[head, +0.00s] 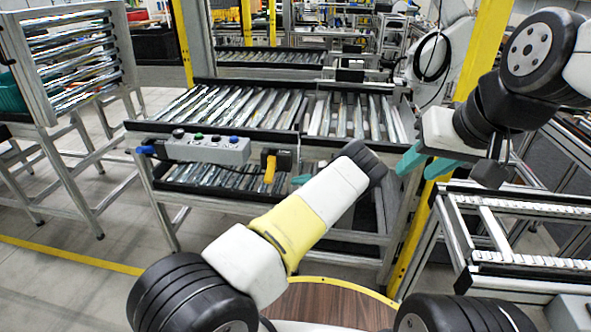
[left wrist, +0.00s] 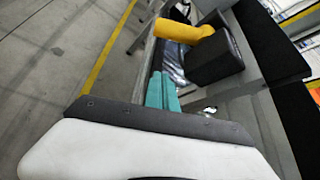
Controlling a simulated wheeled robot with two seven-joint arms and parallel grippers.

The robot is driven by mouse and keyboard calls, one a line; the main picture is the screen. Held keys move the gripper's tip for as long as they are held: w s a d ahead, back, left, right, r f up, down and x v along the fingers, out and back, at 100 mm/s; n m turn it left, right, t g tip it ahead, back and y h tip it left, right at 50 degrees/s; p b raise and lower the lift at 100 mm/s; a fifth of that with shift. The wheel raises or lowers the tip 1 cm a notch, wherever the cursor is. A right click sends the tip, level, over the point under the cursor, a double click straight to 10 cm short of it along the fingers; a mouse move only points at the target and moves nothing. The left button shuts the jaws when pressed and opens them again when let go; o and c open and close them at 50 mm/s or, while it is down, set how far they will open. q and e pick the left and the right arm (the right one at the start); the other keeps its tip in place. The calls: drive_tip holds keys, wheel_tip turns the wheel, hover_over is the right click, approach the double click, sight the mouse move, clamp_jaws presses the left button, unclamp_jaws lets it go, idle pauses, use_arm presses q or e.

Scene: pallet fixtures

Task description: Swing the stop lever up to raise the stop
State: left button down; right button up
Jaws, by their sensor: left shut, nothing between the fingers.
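The yellow stop lever (head: 269,168) hangs down from a black block (head: 284,158) on the front rail of the roller conveyor. In the left wrist view the lever (left wrist: 183,31) sticks out to the left of the black block (left wrist: 215,57). My left gripper (head: 301,179) shows only its teal fingertips, just right of the lever, partly hidden behind my arm. In the left wrist view its teal fingers (left wrist: 162,88) are together and empty, with a gap in the picture between tips and lever. My right gripper (head: 424,163) is open and empty, right of the conveyor.
A grey button box (head: 207,149) sits on the same rail, left of the lever. The roller conveyor (head: 230,103) lies behind it, with a lower roller level beneath. A yellow post (head: 413,237) stands to the right. Floor at the left is open.

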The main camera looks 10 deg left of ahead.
sight(270, 174)
use_arm(q)
drive_tip(key=a, duration=0.8)
drive_tip(key=shift+w+a+f, duration=0.2)
drive_tip(key=shift+w+a, duration=0.05)
drive_tip(key=shift+w, duration=0.05)
drive_tip(key=shift+s, duration=0.1)
